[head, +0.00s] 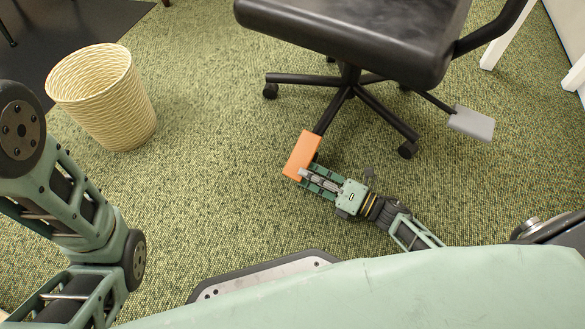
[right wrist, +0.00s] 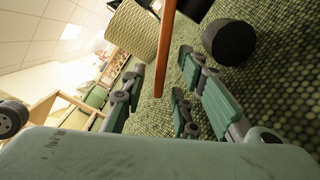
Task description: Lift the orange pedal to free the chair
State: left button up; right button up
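The orange pedal (head: 301,155) is a flat block on a dark rod at the front of the black office chair (head: 352,35), low over the carpet. In the right wrist view the pedal (right wrist: 166,45) shows edge-on as a thin upright strip. My right gripper (head: 309,178) is at the pedal's near end. Its fingers are apart, one on each side of the strip in the wrist view (right wrist: 160,78); I cannot tell whether either touches it. My left arm shows at the left, but its gripper is out of view.
A grey pedal (head: 472,123) sticks out at the chair's right. A chair caster (right wrist: 229,42) is close beside my right fingers. A cream wicker basket (head: 103,97) stands on the green carpet at the left. White furniture legs (head: 508,37) are at the upper right. Carpet between basket and chair is clear.

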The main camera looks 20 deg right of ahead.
aim_at(294, 166)
jog(key=b+x, duration=0.1)
jog(key=x, duration=0.3)
jog(key=shift+f+b, duration=0.15)
jog(key=shift+b, duration=0.15)
jog(key=shift+w+a, duration=0.45)
jog(key=shift+w, duration=0.05)
grip_shut()
